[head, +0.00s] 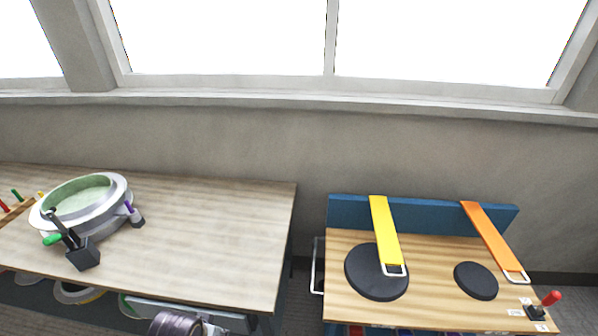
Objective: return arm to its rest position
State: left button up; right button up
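Neither of my grippers shows clearly in the head view. A dark, shiny, purplish cylinder (174,324) with a pale part beside it shows at the bottom edge, left of the middle. It is cut off by the frame, and I cannot tell whether it is part of my arm or a thing below the table. No arm of mine shows over either work surface.
A round pale-green mould (84,198) with green- and purple-handled clamps stands on the left wooden table (215,220). The table's right half is bare. The right bench (427,255) holds two black discs, yellow and orange straps and a red-handled clamp (548,300). A gap separates them.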

pick_arm(q)
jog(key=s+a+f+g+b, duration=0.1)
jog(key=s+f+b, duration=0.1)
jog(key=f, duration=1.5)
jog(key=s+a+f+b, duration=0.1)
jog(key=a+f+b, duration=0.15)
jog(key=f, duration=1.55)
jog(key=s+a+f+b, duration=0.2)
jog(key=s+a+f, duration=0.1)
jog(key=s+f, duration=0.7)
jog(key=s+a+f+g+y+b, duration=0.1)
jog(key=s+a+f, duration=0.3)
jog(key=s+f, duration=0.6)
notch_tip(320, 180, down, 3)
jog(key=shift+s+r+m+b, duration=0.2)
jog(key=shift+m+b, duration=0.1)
jog(key=shift+b, duration=0.35)
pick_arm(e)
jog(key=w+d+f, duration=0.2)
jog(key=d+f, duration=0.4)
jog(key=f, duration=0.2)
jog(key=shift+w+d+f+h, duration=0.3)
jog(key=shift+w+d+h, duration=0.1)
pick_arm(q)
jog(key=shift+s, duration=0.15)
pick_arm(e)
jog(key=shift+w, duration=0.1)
